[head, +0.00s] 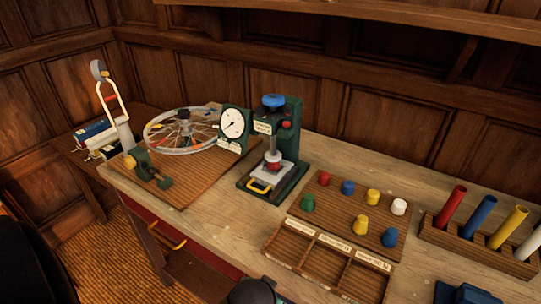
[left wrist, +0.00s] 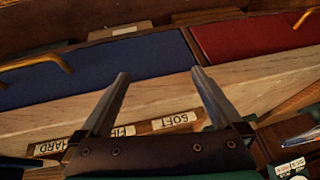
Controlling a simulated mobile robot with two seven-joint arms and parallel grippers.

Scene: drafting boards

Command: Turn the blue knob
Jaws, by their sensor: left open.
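The blue knob (head: 273,100) is a rounded cap on top of a dark green press (head: 288,135) at the back middle of the bench in the head view. Nothing touches it. My left gripper (left wrist: 160,73) is open in the left wrist view, with its two fingers spread and nothing between them. It is over the bench's front edge, near the labelled tray, well apart from the knob. The knob is not in the left wrist view. My right gripper is in neither view.
Coloured pegs stand on a wooden board (head: 335,205) behind a compartment tray (head: 322,262). Coloured tubes (head: 480,215) are at right. A blue drawer (left wrist: 100,68) and red drawer (left wrist: 255,38) show below.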

